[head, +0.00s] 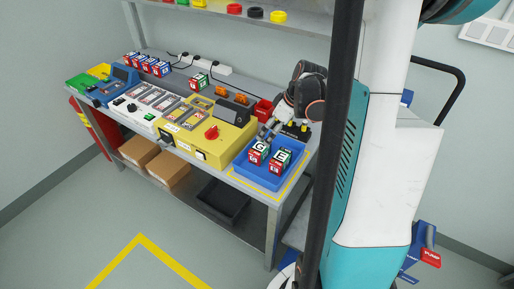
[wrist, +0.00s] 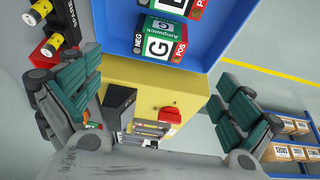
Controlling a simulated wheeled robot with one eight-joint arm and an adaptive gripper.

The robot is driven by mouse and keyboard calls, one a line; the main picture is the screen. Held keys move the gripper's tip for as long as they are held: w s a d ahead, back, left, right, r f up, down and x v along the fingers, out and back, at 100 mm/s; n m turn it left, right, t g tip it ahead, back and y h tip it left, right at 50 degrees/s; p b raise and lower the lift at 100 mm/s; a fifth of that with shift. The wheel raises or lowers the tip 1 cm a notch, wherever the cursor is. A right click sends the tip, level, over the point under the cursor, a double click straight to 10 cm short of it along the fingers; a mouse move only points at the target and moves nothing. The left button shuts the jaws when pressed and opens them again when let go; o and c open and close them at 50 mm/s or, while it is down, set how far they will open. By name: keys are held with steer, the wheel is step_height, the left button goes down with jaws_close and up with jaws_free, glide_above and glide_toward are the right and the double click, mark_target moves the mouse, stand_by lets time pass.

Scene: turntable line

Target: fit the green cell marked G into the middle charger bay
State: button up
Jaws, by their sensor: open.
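The green cell marked G (head: 258,151) stands in the blue tray (head: 240,168) at the right end of the bench, beside a green cell marked E (head: 280,159). Both have red and white parts. In the wrist view the G cell (wrist: 160,42) lies just ahead of the fingers. My gripper (wrist: 158,75) is open and empty, its fingers wide apart; in the head view my gripper (head: 268,132) is at the tray's back edge, close to the G cell. Slotted bays show on the yellow unit (head: 226,137) and the white unit (head: 137,117); which bay is the middle charger bay I cannot tell.
A black box and a red knob (head: 211,132) rise from the yellow unit. Several blue cells (head: 147,63) and one green cell (head: 198,80) stand along the bench's back. A red bin (head: 263,108) and a black holder with yellow-topped items (head: 297,130) are near the tray.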

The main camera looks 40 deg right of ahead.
mark_target(260, 146)
steer(key=b+x, duration=0.5)
steer(key=x, duration=0.8)
steer(key=shift+w+a, duration=0.1)
steer(key=shift+w, duration=0.15)
steer(key=c, duration=1.6)
steer(key=shift+r, duration=0.2)
